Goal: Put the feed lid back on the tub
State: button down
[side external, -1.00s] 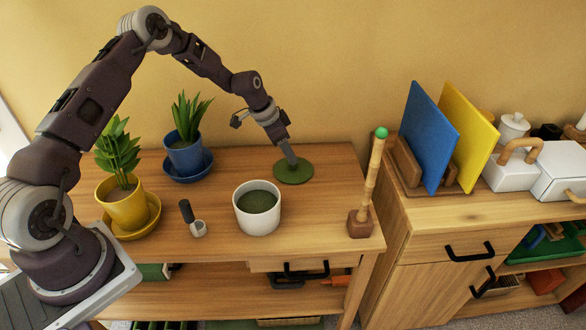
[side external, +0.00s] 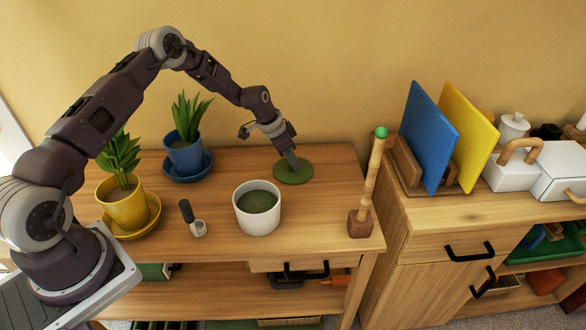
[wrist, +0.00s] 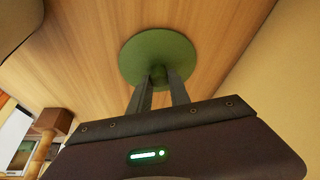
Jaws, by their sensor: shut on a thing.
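The feed lid (side external: 304,174) is a flat green disc lying on the wooden table behind and to the right of the tub. The lid also shows in the wrist view (wrist: 150,50), with a small green knob at its middle. My gripper (side external: 294,164) is above the lid, and its fingers (wrist: 158,78) are shut on the knob. The lid looks flat on the table or very close to it. The tub (side external: 257,220) is white, round and open, with green feed inside, and stands upright near the table's front edge.
A bamboo post (side external: 368,190) with a green tip stands to the right of the tub. A yellow potted plant (side external: 128,208) and a blue one (side external: 184,153) are further left. Table between lid and tub is clear.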

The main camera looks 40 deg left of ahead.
jog(key=shift+r, duration=0.1)
dwell(0.3)
jog(key=shift+r, duration=1.85)
jog(key=shift+s+r, duration=0.25)
jog(key=shift+r, duration=0.1)
jog(key=s+d+r, duration=0.2)
jog(key=s+r, duration=0.3)
jog(key=s, duration=0.4)
jog(key=s+d+r+n, duration=0.1)
jog(key=s+d+r, duration=0.2)
jog(key=s+r, duration=0.3)
jog(key=s, duration=0.4)
jog(key=shift+s+d, duration=0.15)
jog(key=shift+d, duration=0.2)
